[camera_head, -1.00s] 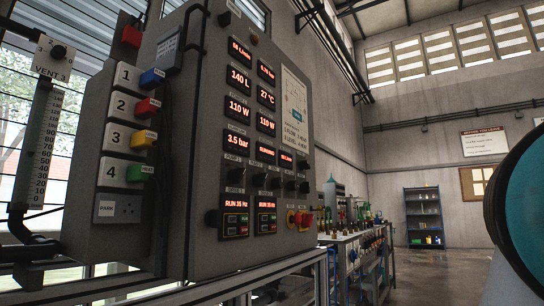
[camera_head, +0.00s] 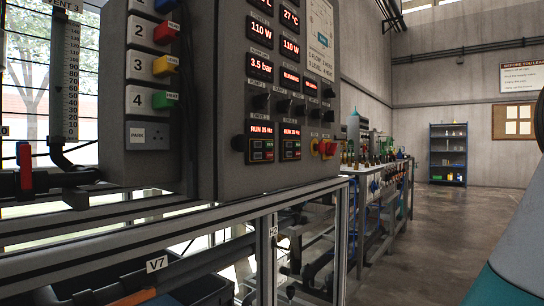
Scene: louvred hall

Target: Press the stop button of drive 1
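Two small drive units with red displays sit side by side low on the grey control panel (camera_head: 232,172). Both displays appear to read RUN 35 Hz. The left drive unit (camera_head: 260,141) has a dark knob at its left and small keys under its display. The right drive unit (camera_head: 290,141) looks the same. The labels above them are too small to read surely, so I cannot confirm which is drive 1. The individual stop keys are also too small to tell apart. My gripper is not in view.
A red and yellow knob (camera_head: 325,148) sits right of the drives. Numbered sockets with coloured plugs line the box (camera_head: 140,72) at left. A metal frame (camera_head: 170,230) runs below the panel. A workbench (camera_head: 385,185) stands beyond; the floor (camera_head: 430,225) at right is open.

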